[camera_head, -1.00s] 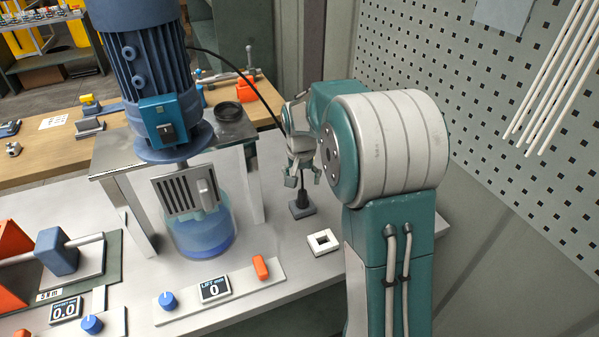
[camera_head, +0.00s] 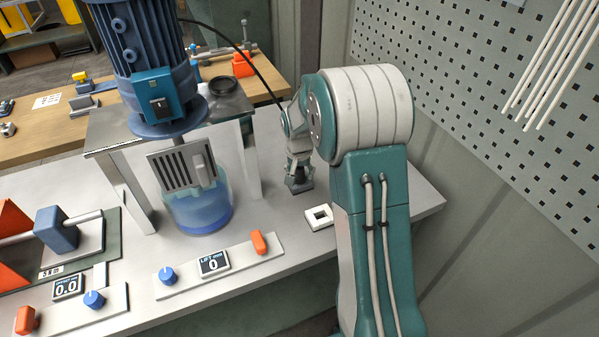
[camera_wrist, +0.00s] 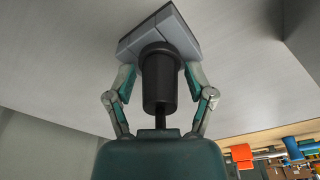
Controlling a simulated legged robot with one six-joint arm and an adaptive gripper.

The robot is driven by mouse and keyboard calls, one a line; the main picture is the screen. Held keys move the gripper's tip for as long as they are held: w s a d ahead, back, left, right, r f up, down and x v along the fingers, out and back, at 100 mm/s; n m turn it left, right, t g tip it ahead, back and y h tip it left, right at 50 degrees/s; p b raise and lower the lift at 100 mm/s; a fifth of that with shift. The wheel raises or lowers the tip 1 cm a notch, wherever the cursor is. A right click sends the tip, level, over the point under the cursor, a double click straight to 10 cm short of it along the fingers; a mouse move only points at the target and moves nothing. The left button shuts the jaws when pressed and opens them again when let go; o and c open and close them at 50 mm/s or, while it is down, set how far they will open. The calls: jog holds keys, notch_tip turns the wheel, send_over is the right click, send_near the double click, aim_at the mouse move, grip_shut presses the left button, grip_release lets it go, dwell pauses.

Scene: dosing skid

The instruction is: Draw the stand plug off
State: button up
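The stand plug (camera_wrist: 160,85) is a black cylinder with a wider collar, seated in a grey block-shaped stand (camera_wrist: 140,35). A thin black stem runs from the plug toward my palm. In the head view the stand (camera_head: 307,186) is on the bench right of the mixer, and my gripper hides most of the plug. My gripper (camera_wrist: 162,75) is open in the wrist view, one finger on each side of the plug. Narrow gaps seem to show between the fingertips and the collar. In the head view my gripper (camera_head: 299,172) is low over the stand.
A control panel (camera_head: 215,265) is at the front; a pegboard wall (camera_head: 440,100) is to the right.

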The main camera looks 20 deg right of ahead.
jog(key=c, duration=0.5)
jog(key=shift+o, duration=0.2)
jog(key=shift+r, duration=0.1)
jog(key=shift+r, duration=2.15)
